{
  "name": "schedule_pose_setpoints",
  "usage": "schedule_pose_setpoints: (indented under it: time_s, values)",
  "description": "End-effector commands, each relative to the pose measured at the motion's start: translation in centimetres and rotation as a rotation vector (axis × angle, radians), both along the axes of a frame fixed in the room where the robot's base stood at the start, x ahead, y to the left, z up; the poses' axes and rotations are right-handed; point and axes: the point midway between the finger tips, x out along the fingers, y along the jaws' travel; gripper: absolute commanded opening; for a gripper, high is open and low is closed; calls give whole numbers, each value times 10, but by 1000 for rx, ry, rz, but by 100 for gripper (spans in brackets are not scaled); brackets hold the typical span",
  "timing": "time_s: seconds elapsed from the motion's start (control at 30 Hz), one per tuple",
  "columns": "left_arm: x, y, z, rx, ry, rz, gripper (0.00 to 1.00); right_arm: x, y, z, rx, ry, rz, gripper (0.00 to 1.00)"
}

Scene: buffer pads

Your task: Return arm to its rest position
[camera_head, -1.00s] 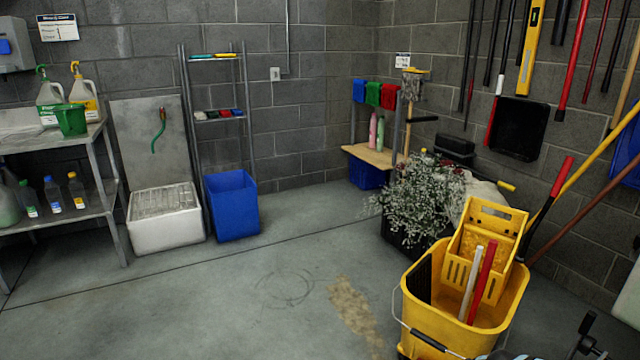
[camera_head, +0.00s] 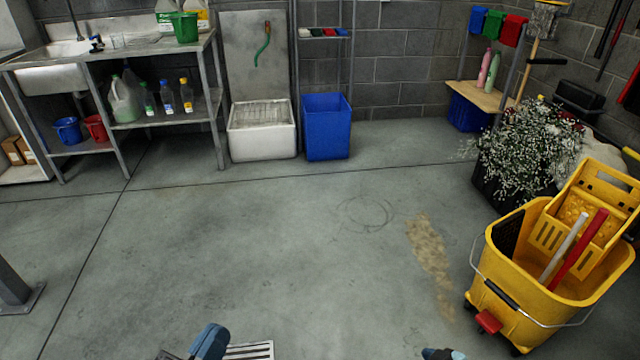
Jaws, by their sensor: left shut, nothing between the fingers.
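My left gripper (camera_head: 207,342) shows only in part at the bottom edge of the head view, left of the middle. It is low in the picture over bare floor, shut with nothing between its fingers. The rest of the left arm is cut off by the frame. A small dark and light-blue piece, which looks like part of my right arm, just shows at the bottom edge, right of the middle. My right gripper cannot be made out.
A yellow mop bucket (camera_head: 510,290) stands at the right, near a flowering plant (camera_head: 525,145). A metal shelf table (camera_head: 165,125), a white sink (camera_head: 262,145) and a blue bin (camera_head: 327,140) line the back. The middle floor is clear.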

Motion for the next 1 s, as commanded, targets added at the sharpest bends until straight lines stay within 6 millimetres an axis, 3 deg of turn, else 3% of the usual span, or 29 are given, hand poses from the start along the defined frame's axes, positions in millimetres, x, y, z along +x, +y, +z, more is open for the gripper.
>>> schedule_pose_setpoints:
  time_s: [0.2,0.4,0.6,1.0]
  values:
    - [0,0,0,0,0,0,0,-41,59,115,83,-277,58,51]
    - [0,0,0,0,0,0,0,-74,85,203,156,-467,86,51]
    - [0,0,0,0,0,0,0,-104,99,275,220,-614,106,51]
    - [0,0,0,0,0,0,0,-83,129,303,413,-630,-98,51]
